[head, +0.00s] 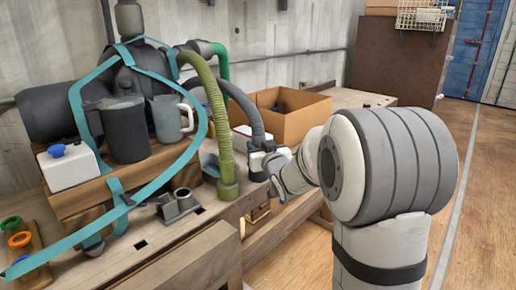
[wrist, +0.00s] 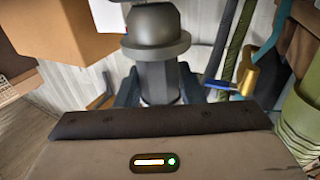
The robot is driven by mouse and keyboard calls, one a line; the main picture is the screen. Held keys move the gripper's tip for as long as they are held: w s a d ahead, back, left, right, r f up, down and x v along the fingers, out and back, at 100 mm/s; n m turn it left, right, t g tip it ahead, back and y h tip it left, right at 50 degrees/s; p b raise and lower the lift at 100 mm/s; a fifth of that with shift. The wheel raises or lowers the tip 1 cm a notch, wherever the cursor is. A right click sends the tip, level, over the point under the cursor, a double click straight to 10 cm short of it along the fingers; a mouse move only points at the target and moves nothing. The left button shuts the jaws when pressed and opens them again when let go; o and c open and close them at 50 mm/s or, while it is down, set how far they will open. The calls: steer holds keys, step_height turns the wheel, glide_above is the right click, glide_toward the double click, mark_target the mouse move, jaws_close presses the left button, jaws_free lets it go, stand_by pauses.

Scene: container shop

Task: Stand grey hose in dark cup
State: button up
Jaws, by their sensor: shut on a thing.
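The grey hose (head: 243,98) arches from the dark machine down to my gripper (head: 268,158). My gripper is shut on the hose's lower end, above the bench's right part. In the wrist view the hose's grey flanged end (wrist: 157,28) sits between the blue fingers of my gripper (wrist: 158,85). The dark cup (head: 124,132) stands upright on the wooden block at left, apart from the hose. A lighter grey mug (head: 167,118) stands beside it. The cup's inside is not clearly visible.
An olive-green hose (head: 211,90) hangs just left of my gripper. A teal strap (head: 150,214) loops across the machine and bench. A grey metal bracket (head: 178,207), a white container (head: 68,168) and an open cardboard box (head: 288,120) are on the bench.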

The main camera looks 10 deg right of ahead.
steer(key=shift+f+b, duration=1.4)
steer(key=shift+b, duration=0.45)
stand_by(1.2)
steer(key=o, duration=1.2)
steer(key=shift+s+d+p, duration=0.2)
steer(key=shift+s, duration=1.1)
steer(key=shift+s+d+p, duration=0.25)
steer(key=shift+s, duration=1)
steer(key=shift+s+d+p, duration=0.2)
steer(key=shift+s, duration=1.1)
